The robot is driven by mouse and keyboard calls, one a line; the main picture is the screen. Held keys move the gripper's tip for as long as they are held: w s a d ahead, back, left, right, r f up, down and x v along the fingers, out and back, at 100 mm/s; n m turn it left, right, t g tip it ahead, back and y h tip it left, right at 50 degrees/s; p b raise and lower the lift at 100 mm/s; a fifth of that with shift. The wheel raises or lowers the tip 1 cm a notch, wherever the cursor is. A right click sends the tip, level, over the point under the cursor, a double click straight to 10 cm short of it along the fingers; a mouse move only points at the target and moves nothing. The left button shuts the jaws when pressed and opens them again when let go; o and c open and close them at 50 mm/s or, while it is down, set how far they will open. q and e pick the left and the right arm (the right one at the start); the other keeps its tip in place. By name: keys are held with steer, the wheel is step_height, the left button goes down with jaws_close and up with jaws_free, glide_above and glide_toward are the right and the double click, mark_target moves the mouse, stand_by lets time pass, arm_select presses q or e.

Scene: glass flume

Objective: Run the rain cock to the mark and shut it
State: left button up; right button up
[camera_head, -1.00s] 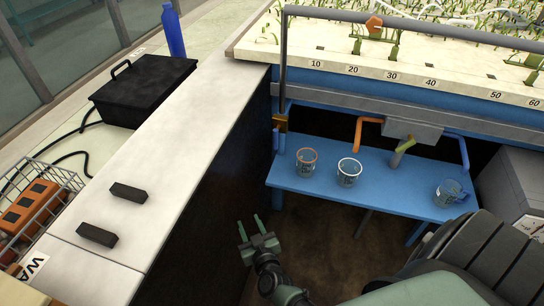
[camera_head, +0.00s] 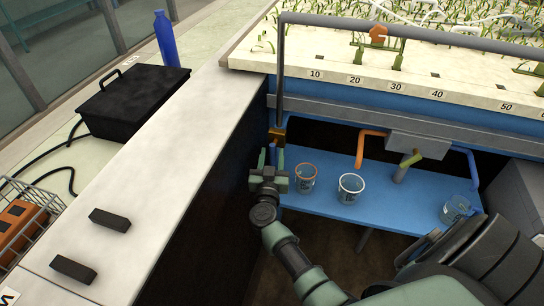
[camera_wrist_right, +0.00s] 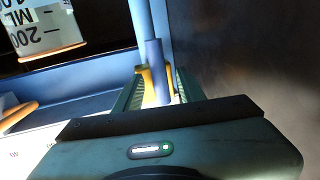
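The rain cock, a brass-orange body (camera_head: 277,135) with a blue lever, sits low on the grey vertical pipe at the flume's near left corner. My right gripper (camera_head: 269,160) is just below it, pointing up at it. In the right wrist view the blue lever (camera_wrist_right: 154,75) stands between the two open fingers (camera_wrist_right: 157,92), with brass behind it; I cannot tell whether either finger touches it. An orange-rimmed cup (camera_head: 304,178) stands on the blue shelf right of the gripper. A cup with "200 ML" print (camera_wrist_right: 40,30) shows in the wrist view. My left gripper is out of view.
A white-rimmed cup (camera_head: 350,187) and a blue-handled jug (camera_head: 457,208) stand on the blue shelf (camera_head: 400,200). Orange, green and blue spouts hang from a grey box (camera_head: 417,145). The pale bench (camera_head: 180,140) borders the gripper's left side.

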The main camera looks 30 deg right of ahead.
steer(key=shift+c, duration=0.2)
jaws_close()
stand_by(1.3)
